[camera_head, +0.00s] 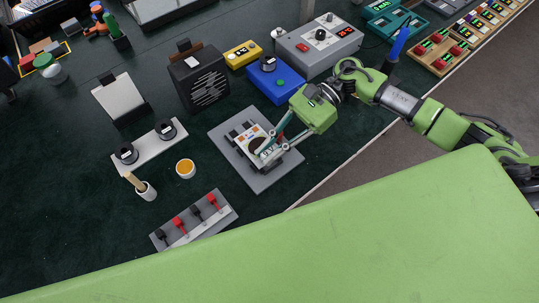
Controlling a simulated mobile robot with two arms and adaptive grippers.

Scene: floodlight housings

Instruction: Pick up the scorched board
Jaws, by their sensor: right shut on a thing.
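A small white board (246,139) with a dark scorched round patch sits on or just above a grey flat plate (261,182) in the middle of the bench. My right gripper (270,147) reaches in from the right and is shut on the board's right side. Its fingers and the board overlap, so part of the board is hidden. I cannot tell whether the board is clear of the plate. My left gripper does not show.
Behind are a blue box (275,81) and a grey instrument (318,45).

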